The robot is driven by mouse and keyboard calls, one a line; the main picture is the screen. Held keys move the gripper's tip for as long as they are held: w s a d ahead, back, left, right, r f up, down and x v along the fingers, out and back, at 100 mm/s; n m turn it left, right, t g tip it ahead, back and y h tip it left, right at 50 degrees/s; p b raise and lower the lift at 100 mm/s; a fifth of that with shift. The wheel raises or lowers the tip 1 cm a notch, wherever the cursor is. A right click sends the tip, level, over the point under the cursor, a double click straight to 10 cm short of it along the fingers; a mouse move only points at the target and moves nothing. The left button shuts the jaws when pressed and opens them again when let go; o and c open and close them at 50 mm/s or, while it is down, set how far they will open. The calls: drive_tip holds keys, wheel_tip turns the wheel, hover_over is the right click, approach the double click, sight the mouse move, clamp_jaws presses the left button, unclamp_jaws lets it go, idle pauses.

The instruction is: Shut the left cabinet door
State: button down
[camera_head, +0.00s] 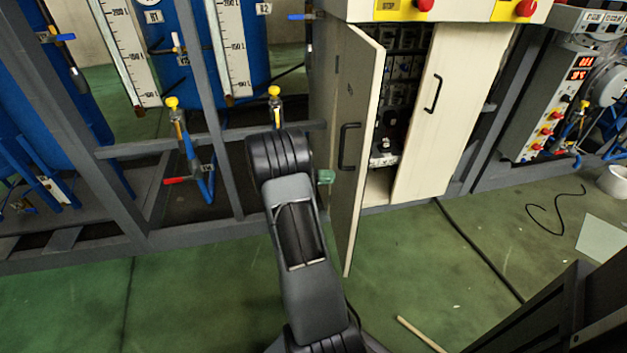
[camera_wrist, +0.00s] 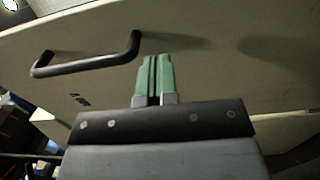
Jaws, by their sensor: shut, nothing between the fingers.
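The left cabinet door (camera_head: 356,150) stands swung open toward me, with a black bar handle (camera_head: 348,147) on its outer face. In the wrist view the door's pale panel (camera_wrist: 215,50) fills most of the picture, and the handle (camera_wrist: 88,58) lies to the left of the fingers. My gripper (camera_head: 326,177) is just left of the door, below the handle, and only its green fingertips show there. In the wrist view my gripper (camera_wrist: 156,75) has its green fingers together and empty, pointed at the panel. I cannot tell whether they touch it.
Dark electrical parts (camera_head: 400,85) show inside the open half. A black cable (camera_head: 480,250) crosses the green floor.

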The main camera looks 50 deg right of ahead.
sight(354, 175)
drive_tip(key=shift+b+x, duration=0.55)
drive_tip(key=shift+x, duration=2.25)
